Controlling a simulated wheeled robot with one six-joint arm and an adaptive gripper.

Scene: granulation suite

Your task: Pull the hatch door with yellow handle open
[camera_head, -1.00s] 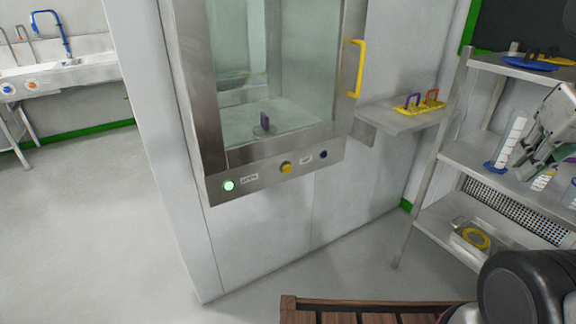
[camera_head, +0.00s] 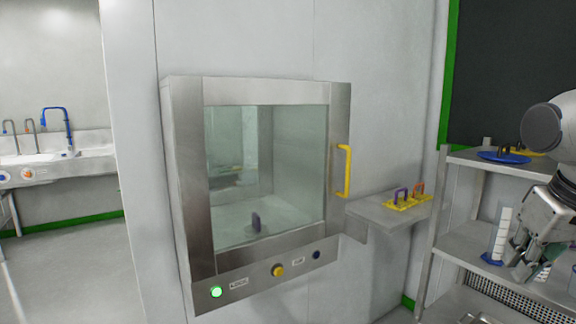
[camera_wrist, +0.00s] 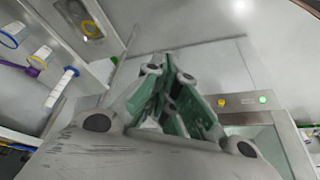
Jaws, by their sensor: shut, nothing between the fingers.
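The hatch (camera_head: 190,180) is a steel-framed box on the white wall, in the middle of the head view. Its glass door (camera_head: 265,170) appears closed, and a dark purple handled object shows behind the glass. The yellow handle (camera_head: 345,171) stands upright on the right side of the door frame. My gripper (camera_head: 522,272) is at the right edge of the head view, by the shelves, well apart from the handle. In the wrist view my gripper (camera_wrist: 172,82) has its fingers together with nothing held. The hatch's lower panel (camera_wrist: 240,118) shows behind it there.
A small steel ledge (camera_head: 375,215) beside the hatch carries a yellow rack (camera_head: 408,203) with purple and orange handled items. Steel shelves (camera_head: 470,240) with a cylinder (camera_head: 499,238) stand at the right. A sink (camera_head: 85,160) is at far left, with open floor before it.

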